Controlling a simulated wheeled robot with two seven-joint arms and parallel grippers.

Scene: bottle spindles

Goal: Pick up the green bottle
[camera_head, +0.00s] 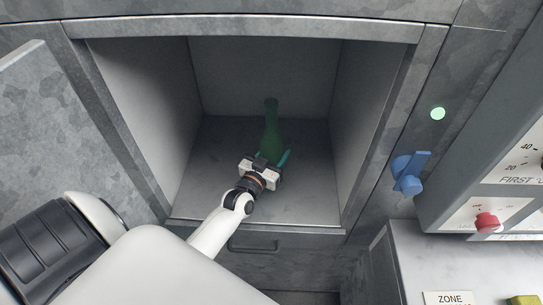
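The green bottle (271,135) stands upright on the floor of an open grey metal compartment, towards the back. Its neck and upper body show; its lower part is hidden behind my gripper. My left gripper (272,157) reaches into the compartment from the front, just before the bottle. One finger, teal, shows to the right of the bottle's lower body, and a dark finger shows to the left. The fingers look spread apart, and I cannot tell whether either touches the bottle. My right gripper is not in view.
The compartment's side walls and front sill (300,229) frame my arm. An open door panel (45,130) is at left. A blue handle (409,174) and a green light (438,113) are at right, near a panel with a red knob (487,222). Floor around the bottle is clear.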

